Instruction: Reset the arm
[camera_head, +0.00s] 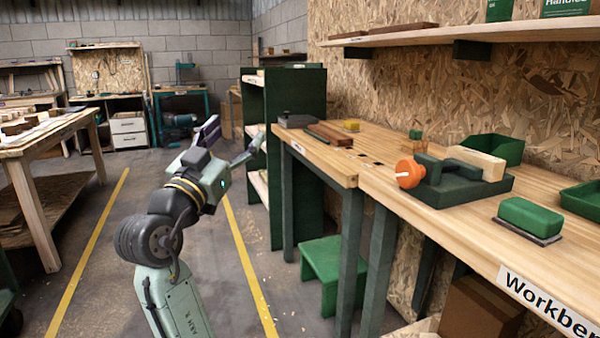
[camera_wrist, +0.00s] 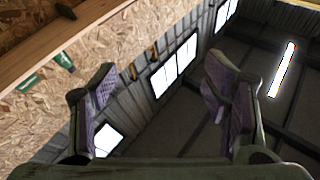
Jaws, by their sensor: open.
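My arm rises from the lower middle of the head view, with my gripper (camera_head: 230,143) raised over the aisle, left of the workbench (camera_head: 455,232). In the wrist view my gripper (camera_wrist: 165,100) shows two purple-padded fingers spread wide apart with nothing between them. Its fingers point up and away, so that view takes in the wall, windows and ceiling. My gripper appears clear of the bench and holds nothing.
A green shelf unit (camera_head: 305,115) stands behind and right of my gripper. A green stool (camera_head: 322,268) sits by the bench legs. A wooden table (camera_head: 45,133) is at the left. The floor between the yellow lines is free.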

